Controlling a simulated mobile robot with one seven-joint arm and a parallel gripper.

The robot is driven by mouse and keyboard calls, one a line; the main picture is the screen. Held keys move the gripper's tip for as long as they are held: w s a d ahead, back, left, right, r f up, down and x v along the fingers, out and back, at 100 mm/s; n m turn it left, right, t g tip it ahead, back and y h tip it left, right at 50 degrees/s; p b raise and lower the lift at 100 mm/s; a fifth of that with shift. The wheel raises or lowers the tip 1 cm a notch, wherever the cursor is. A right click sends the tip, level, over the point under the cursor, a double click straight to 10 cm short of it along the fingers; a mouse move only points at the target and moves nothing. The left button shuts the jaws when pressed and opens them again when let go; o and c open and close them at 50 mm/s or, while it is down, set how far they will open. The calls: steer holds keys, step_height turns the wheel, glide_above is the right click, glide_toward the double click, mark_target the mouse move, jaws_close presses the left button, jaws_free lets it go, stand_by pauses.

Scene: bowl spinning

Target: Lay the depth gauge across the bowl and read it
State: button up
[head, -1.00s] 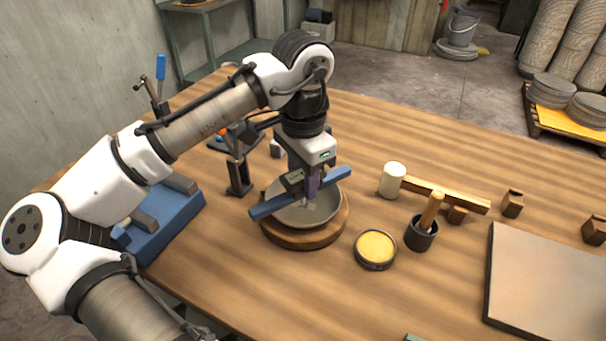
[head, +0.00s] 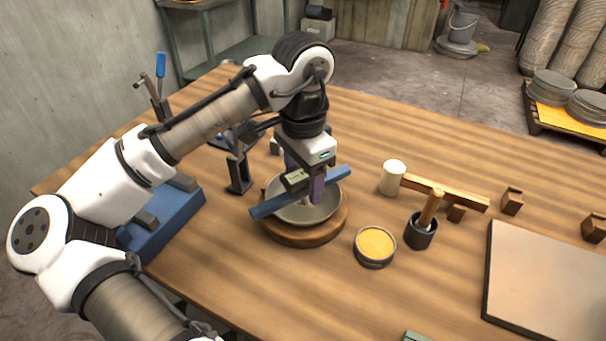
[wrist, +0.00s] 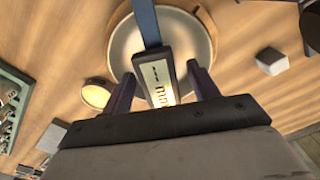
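The depth gauge, a blue bar (head: 272,205) with a grey readout body (head: 297,179), lies across the grey bowl (head: 322,212). The bowl sits on a round wooden wheel head (head: 300,238). My gripper (head: 304,180) is over the bowl, its purple fingers apart on either side of the readout body. In the wrist view the fingers (wrist: 162,90) stand clear of the gauge body (wrist: 157,80), with a gap on each side. Dark marks show on its lit display, but I cannot read them. The probe's lower end is hard to make out.
A tin of yellow material (head: 375,243), a dark cup with a wooden-handled tool (head: 421,233) and a white cylinder (head: 392,177) stand right of the bowl. A blue stand (head: 170,222) is at left. A large flat board (head: 550,280) lies at right.

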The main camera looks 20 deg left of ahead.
mark_target(303, 174)
step_height(303, 174, up, 14)
stand_by(0.6)
steer(key=shift+f, duration=0.1)
